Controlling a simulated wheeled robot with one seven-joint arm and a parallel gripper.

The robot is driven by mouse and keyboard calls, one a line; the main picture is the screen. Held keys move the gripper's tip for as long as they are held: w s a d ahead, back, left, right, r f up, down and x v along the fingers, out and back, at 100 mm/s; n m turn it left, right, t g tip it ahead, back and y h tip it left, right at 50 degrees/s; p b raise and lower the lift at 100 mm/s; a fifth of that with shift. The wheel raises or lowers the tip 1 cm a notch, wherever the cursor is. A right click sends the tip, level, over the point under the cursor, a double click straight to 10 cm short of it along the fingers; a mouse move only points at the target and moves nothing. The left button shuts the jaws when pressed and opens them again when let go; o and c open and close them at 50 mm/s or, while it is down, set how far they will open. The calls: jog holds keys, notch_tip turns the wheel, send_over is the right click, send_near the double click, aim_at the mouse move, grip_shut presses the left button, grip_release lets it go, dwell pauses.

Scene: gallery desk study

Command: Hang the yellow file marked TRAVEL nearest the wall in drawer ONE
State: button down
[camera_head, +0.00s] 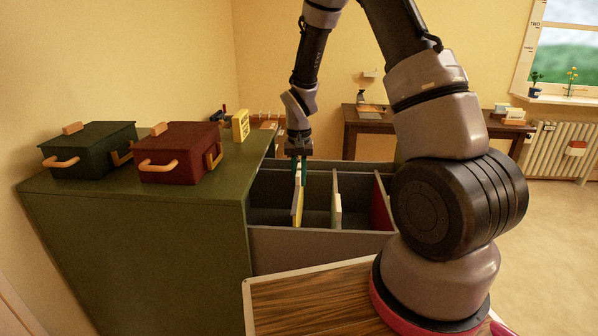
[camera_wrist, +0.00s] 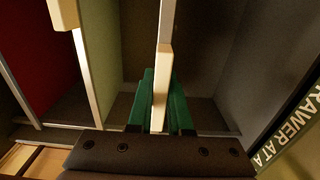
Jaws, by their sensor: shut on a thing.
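My gripper (camera_head: 300,164) reaches down into the open drawer (camera_head: 318,239) of the green cabinet. Its green fingertips are shut on the top edge of the yellow file (camera_head: 297,208). The file hangs upright inside the drawer, on the side nearer the cabinet. In the wrist view, my gripper (camera_wrist: 160,98) holds the file by its pale top edge and tab (camera_wrist: 161,72). I cannot read TRAVEL on it. I cannot tell whether its ends rest on the drawer's rails. No number ONE is readable on the drawer.
A pale green file (camera_wrist: 99,55) hangs beside it, apart, with a red one (camera_wrist: 36,45) beyond. A green box (camera_head: 88,150) and a red box (camera_head: 180,153) stand on the cabinet (camera_head: 150,215).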

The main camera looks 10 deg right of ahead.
jog(key=shift+f, duration=2.3)
jog(key=c, duration=0.8)
grip_release()
jog(key=shift+o, duration=0.2)
notch_tip(320, 180, up, 11)
jog(key=shift+f, duration=0.1)
